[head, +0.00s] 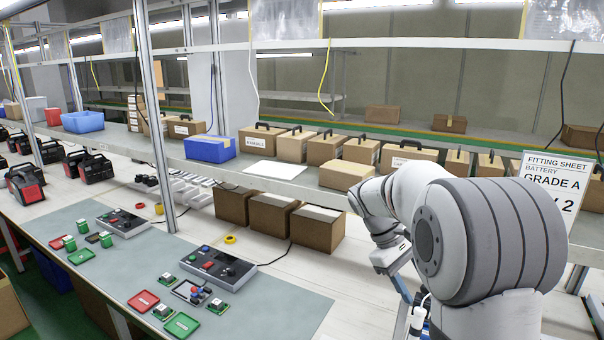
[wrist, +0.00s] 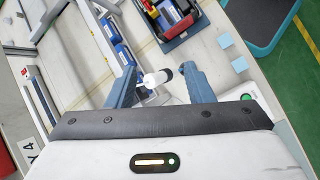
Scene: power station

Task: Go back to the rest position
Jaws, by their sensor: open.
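My gripper (wrist: 157,73) is open in the wrist view, its two blue fingers spread apart. A white cylindrical thing with a dark end (wrist: 158,77) shows between the fingers. I cannot tell how far below them it is, or whether they touch it. In the head view my arm reaches out at the right, bent downward over the white bench. A blue finger of my gripper (head: 402,284) shows there beside a white thing (head: 418,312); the rest is hidden by my arm.
A grey-green mat (head: 270,305) holds control boxes (head: 215,268) and small green and red parts. Open cartons (head: 315,232) stand behind it. A shelf with cardboard boxes (head: 325,147) and a sign (head: 552,185) are close to my arm. A tool tray (wrist: 168,18) shows in the wrist view.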

